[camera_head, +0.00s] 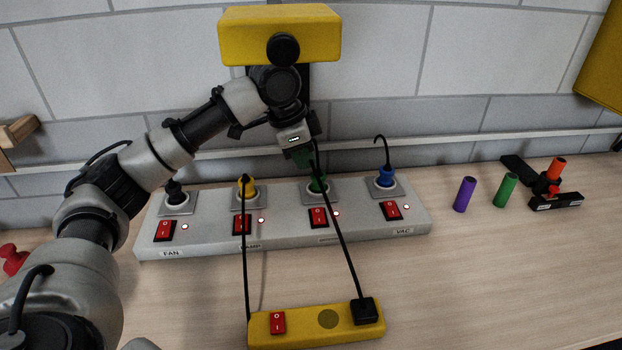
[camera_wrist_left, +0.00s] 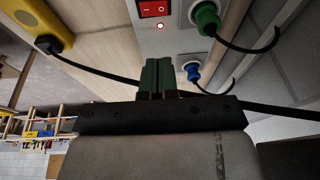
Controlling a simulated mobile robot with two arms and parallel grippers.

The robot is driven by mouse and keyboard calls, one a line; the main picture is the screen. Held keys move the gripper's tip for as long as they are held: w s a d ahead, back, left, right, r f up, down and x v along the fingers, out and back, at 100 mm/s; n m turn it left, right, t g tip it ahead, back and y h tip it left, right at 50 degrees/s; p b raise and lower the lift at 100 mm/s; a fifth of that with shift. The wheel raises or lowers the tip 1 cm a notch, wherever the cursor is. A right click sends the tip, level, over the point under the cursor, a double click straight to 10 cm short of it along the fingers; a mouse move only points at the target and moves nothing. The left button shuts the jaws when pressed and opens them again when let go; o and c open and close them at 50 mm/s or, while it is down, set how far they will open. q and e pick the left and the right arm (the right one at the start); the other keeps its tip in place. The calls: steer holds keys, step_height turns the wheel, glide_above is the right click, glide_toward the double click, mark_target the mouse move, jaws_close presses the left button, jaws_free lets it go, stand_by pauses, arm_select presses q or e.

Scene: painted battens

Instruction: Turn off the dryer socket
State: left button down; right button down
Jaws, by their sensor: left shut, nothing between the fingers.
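A grey socket strip (camera_head: 290,236) lies along the wall. It carries several sockets with red switches and small lit red lights; I read FAN, LAMP and VAC, and the third label is not legible. The third socket holds a green plug (camera_head: 318,184) above a red switch (camera_head: 318,218); the plug also shows in the left wrist view (camera_wrist_left: 207,18), with a red switch (camera_wrist_left: 153,8) beside it. No dryer label is legible. My left gripper (camera_head: 303,160) is shut and empty, above and behind the green plug; its green fingers show in the wrist view (camera_wrist_left: 158,76). My right gripper is out of view.
A yellow strip (camera_head: 300,322) with a red switch and a black plug (camera_head: 365,310) lies in front. Black cords rise past the grey strip, one close to my left gripper. Purple (camera_head: 465,194) and green (camera_head: 506,190) cylinders stand right. The right front bench is clear.

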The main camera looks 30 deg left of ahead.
mark_target(319, 211)
arm_select(q)
steer(key=x, duration=0.8)
steer(key=a+p+x, duration=0.1)
steer(key=x, duration=0.3)
steer(key=shift+s+f, duration=0.1)
steer(key=shift+f, duration=0.55)
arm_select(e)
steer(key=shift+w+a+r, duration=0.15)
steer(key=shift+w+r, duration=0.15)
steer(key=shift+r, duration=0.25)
arm_select(q)
steer(key=shift+r+g+p, duration=0.1)
steer(key=shift+g+p, duration=0.2)
steer(key=shift+p, duration=0.7)
steer(key=shift+f+b, duration=0.3)
steer(key=shift+f, duration=0.05)
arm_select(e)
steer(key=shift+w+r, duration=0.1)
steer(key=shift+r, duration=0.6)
arm_select(q)
steer(key=shift+r, duration=0.1)
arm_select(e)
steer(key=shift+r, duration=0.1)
